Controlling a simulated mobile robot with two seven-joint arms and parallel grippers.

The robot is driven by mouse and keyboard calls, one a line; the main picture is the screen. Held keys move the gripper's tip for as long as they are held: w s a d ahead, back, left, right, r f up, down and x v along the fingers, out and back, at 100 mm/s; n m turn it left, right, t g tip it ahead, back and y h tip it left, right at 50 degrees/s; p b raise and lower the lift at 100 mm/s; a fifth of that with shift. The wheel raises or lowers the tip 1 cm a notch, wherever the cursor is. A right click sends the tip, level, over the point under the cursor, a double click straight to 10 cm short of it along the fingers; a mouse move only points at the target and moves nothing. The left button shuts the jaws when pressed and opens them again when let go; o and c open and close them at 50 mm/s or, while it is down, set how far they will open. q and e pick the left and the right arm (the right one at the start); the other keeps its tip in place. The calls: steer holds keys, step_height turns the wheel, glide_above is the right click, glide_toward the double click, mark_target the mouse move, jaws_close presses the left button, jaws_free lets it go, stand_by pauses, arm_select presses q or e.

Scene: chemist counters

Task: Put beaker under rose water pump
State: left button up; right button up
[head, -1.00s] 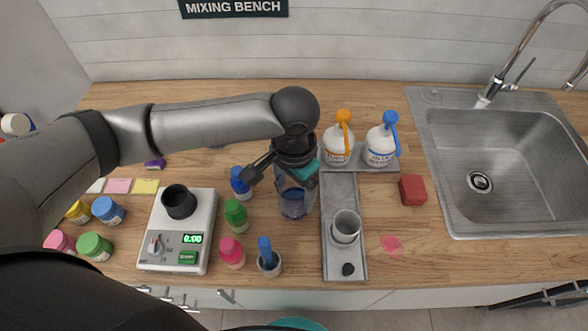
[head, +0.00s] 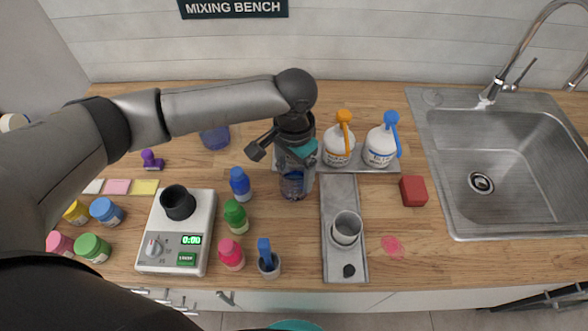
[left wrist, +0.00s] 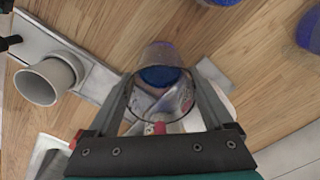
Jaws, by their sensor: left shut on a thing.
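My left gripper (head: 283,146) is shut on the clear beaker (head: 294,185), which has a blue bottom. It holds the beaker upright or nearly so at the left end of the pump tray (head: 388,167). In the left wrist view the beaker (left wrist: 160,76) is between the fingers (left wrist: 162,100). A white shape with a small red part shows through or behind it. An orange-topped white pump bottle (head: 338,150) and a blue-topped one (head: 381,148) stand on the tray. No rose water label is readable; the tray's left end is hidden behind my gripper. My right gripper is not in view.
A grey tray (head: 340,262) with a grey cup (head: 346,229) lies in front. Small blue (head: 240,184), green (head: 235,216) and pink (head: 231,254) bottles stand left of it. A scale (head: 206,213) is further left, a red block (head: 413,190) and sink (head: 500,150) right.

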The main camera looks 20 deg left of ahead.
arm_select(q)
steer(key=shift+f, duration=0.15)
steer(key=o, duration=1.3)
step_height(320, 180, up, 12)
steer(key=shift+r+p, duration=0.2)
steer(key=shift+p, duration=0.65)
